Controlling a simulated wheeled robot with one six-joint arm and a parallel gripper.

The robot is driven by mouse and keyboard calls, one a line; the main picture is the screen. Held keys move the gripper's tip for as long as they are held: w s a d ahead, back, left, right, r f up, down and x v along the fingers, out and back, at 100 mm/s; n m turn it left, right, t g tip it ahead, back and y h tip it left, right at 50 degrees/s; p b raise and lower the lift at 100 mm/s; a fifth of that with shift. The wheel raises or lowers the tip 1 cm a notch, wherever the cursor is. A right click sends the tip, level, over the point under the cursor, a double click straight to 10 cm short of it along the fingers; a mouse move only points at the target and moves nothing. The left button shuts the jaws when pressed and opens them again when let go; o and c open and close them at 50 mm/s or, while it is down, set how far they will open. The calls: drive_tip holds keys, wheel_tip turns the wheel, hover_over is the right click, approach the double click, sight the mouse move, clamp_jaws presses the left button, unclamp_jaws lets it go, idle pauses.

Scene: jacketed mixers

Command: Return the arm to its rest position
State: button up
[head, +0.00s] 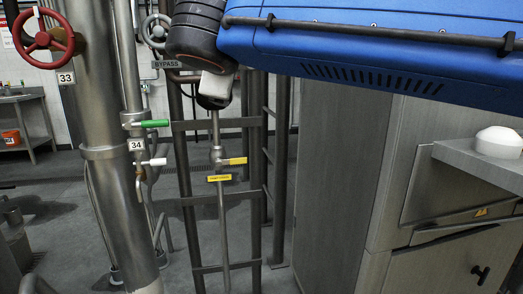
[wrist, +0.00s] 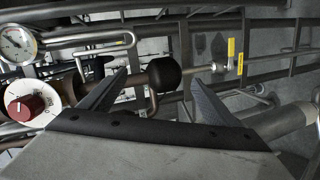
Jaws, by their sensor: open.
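My gripper (wrist: 158,78) is open in the wrist view, its two dark fingers spread apart with nothing visibly held. A dark rounded knob (wrist: 164,74) on a brownish pipe shows in the gap between the fingers, beyond them; I cannot tell how far off it is. In the head view my gripper (head: 214,101) is at the top centre, partly hidden at the end of my dark wrist, in front of or near the upright pipe with the yellow lever (head: 233,161). My arm's upper part runs off the top of the picture.
A red handwheel (head: 43,40), a green lever (head: 155,123) and a white lever (head: 155,162) sit on pipes at left. A grey cabinet (head: 330,150) stands at right. The wrist view shows a gauge (wrist: 17,43) and a red knob (wrist: 31,105) at left. Some floor (head: 65,215) is clear.

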drive_tip(key=s+d+f+m+g+h, duration=0.2)
drive_tip(key=d+f+m+g, duration=0.1)
drive_tip(key=d+f, duration=0.85)
drive_tip(key=s+d+f+m+g+h, duration=0.1)
drive_tip(key=d+f+m+g, duration=0.25)
drive_tip(key=d+f, duration=0.8)
drive_tip(key=s+d+f+m+g+y, duration=0.1)
drive_tip(key=s+d+f+m+g, duration=0.1)
drive_tip(key=s+d+f+m, duration=0.3)
drive_tip(key=s+d+f+m+g+y, duration=0.1)
drive_tip(key=s+d+f+m, duration=0.3)
drive_tip(key=s+d+f, duration=0.4)
drive_tip(key=s+f, duration=0.5)
drive_tip(key=f, duration=0.2)
drive_tip(key=shift+s+d+f+m+g, duration=0.3)
drive_tip(key=shift+d+f+m+g, duration=0.05)
drive_tip(key=shift+f, duration=0.05)
